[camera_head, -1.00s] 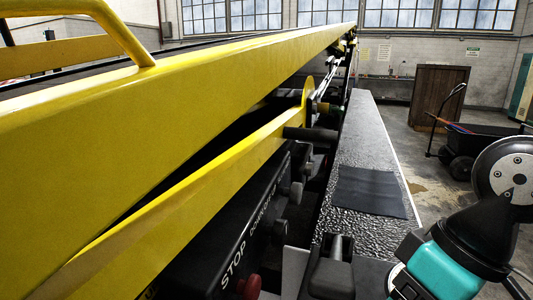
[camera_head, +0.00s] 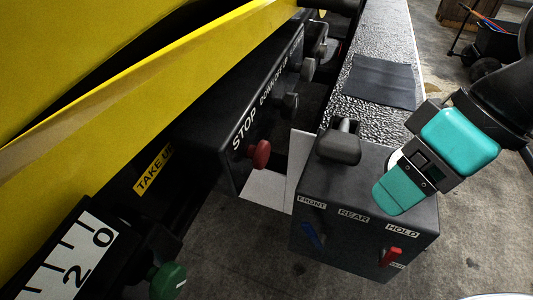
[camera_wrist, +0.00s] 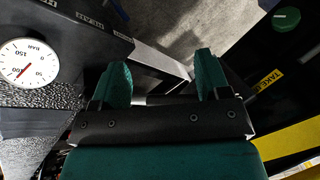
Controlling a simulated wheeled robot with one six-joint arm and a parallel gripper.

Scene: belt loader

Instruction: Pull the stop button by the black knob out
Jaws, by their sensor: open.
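The STOP control is a red knob (camera_head: 260,153) on the side of a black panel (camera_head: 222,150), beside white STOP lettering. It looks pushed close to the panel, but I cannot tell how far. The knob is red, not black; several dark grey knobs (camera_head: 290,103) sit farther along the same panel. My gripper (camera_head: 398,197) is right of the red knob, above a black control box, and apart from the knob. In the wrist view my gripper (camera_wrist: 162,78) shows two teal fingers spread with nothing between them. The red knob is not seen in the wrist view.
The black box (camera_head: 340,235) carries FRONT, REAR and HOLD labels, a grey handle (camera_head: 340,145), a blue lever (camera_head: 312,235) and a red lever (camera_head: 391,257). A green knob (camera_head: 168,280) is at lower left. A pressure gauge (camera_wrist: 27,63) shows in the wrist view. A yellow beam (camera_head: 150,110) runs above the panel.

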